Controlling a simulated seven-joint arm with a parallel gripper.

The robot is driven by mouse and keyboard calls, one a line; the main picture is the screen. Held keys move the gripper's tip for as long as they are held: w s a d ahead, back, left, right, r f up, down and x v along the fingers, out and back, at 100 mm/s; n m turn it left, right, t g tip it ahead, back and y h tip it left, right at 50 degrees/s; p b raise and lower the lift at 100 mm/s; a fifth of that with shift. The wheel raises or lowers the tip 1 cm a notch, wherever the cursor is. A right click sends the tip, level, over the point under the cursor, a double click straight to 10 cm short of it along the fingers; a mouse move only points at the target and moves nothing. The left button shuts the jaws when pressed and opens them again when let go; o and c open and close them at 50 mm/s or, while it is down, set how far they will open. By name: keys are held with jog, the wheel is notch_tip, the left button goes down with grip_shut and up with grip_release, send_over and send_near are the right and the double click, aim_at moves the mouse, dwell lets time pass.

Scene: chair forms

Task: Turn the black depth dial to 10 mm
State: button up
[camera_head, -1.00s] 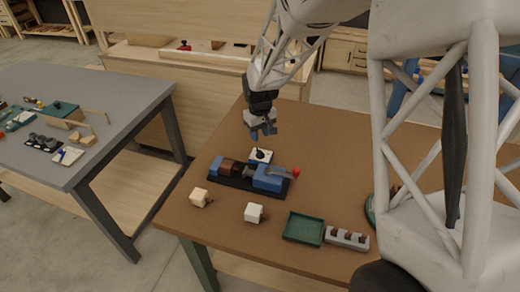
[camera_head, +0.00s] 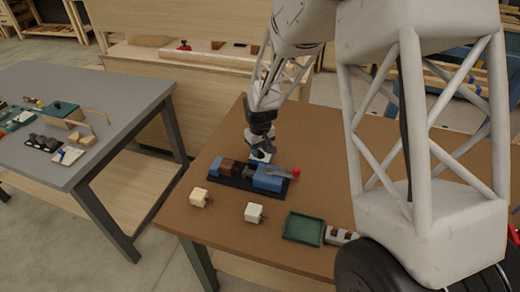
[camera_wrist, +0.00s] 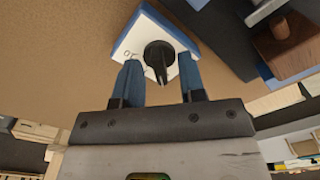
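The black depth dial (camera_wrist: 159,55) sits on a white plate with a blue edge (camera_wrist: 135,38) in the wrist view. My gripper (camera_wrist: 160,82) has two blue fingers, spread apart on either side of the dial's pointer end. The fingers look open, and I cannot tell whether they touch the dial. In the head view my gripper (camera_head: 261,154) is low over the dial plate and hides most of it. The dial's markings are too small to read, though faint marks show on the plate's left side.
A blue vise-like tool (camera_head: 268,178) with a red-tipped handle (camera_head: 295,173) stands just in front of the dial plate. Two pale blocks (camera_head: 200,197) (camera_head: 254,212), a green tray (camera_head: 304,228) and a grey slotted holder (camera_head: 340,236) lie nearer the table's front.

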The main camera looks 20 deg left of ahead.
grip_shut()
jog(key=shift+m, duration=0.4)
jog(key=m, duration=0.9)
jog(key=shift+d+m, duration=0.1)
jog(key=shift+m, duration=0.2)
jog(key=m, duration=0.9)
jog(key=shift+d+m, duration=0.1)
jog(key=shift+m, duration=0.2)
jog(key=shift+f, duration=0.1)
